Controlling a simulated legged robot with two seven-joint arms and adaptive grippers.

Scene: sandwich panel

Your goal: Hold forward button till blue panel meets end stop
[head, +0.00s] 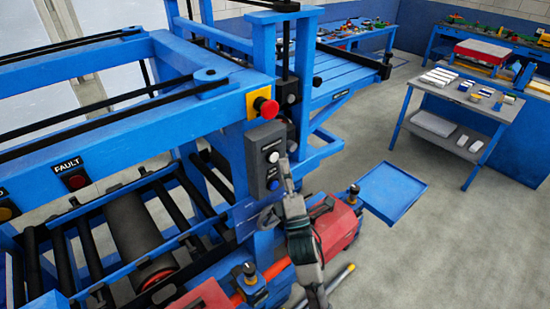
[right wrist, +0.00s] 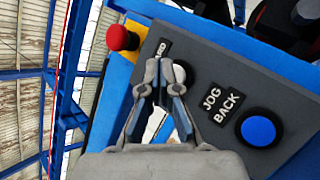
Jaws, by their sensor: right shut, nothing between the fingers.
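A grey control box (head: 262,165) on the blue machine post carries a white button (head: 273,157) above a blue button (head: 273,184). In the right wrist view the blue button (right wrist: 258,130) is labelled JOG BACK. The upper label there is partly covered and ends in "RD". My right gripper (head: 284,164) is shut and empty, its tips at the upper button. In the right wrist view the fingertips (right wrist: 165,66) hide most of that button, so contact cannot be told. I cannot single out the blue panel or its end stop among the blue frames. My left gripper is not in view.
A red emergency button (head: 266,107) on a yellow plate sits just above the box. A red machine unit (head: 337,222) stands below and right of it. A blue slatted table (head: 345,88) lies behind. A grey workbench (head: 465,100) stands at right, with open floor before it.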

